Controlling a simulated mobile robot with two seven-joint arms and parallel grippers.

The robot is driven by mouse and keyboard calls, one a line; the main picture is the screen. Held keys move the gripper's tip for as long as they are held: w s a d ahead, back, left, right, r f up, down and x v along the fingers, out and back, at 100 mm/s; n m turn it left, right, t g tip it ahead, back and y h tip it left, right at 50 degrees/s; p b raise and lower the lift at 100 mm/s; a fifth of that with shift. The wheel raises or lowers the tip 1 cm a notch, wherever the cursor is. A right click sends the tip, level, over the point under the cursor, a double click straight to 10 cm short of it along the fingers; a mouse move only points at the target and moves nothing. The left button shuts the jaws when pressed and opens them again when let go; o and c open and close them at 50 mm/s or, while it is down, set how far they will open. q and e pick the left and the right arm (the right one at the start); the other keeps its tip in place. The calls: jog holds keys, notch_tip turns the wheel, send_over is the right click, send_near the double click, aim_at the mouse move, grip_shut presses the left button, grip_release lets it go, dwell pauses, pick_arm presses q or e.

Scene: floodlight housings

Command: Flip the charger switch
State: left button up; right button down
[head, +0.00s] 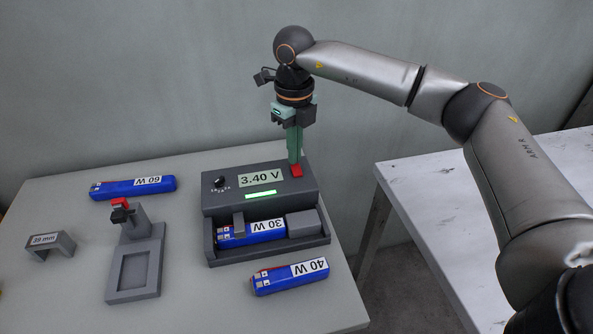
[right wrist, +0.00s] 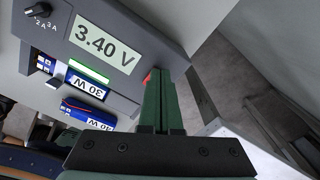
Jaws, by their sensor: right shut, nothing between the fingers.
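The charger (head: 225,199) is a dark grey box on the grey table. Its display (head: 261,177) reads 3.40 V and a green bar (head: 261,194) glows below. The red switch (head: 296,171) is at the right end of its top panel. My right gripper (head: 296,158) points down with its shut, empty fingertips at the switch; I cannot tell if they touch. In the right wrist view the fingers (right wrist: 161,95) hide most of the switch (right wrist: 147,76). A blue 30 W battery (head: 252,232) lies in the charger's bay. My left gripper is not in view.
A blue 60 W battery (head: 133,188) lies left of the charger and a 40 W one (head: 290,277) in front. A grey stand with a red clamp (head: 133,285) and a 39 mm block (head: 50,244) are further left. A whitish table (head: 460,205) stands right, across a gap.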

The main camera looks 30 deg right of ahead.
jog(key=shift+f, duration=0.4)
jog(key=shift+r, duration=0.1)
notch_tip(320, 180, up, 7)
jog(key=p, duration=0.5)
dwell(0.3)
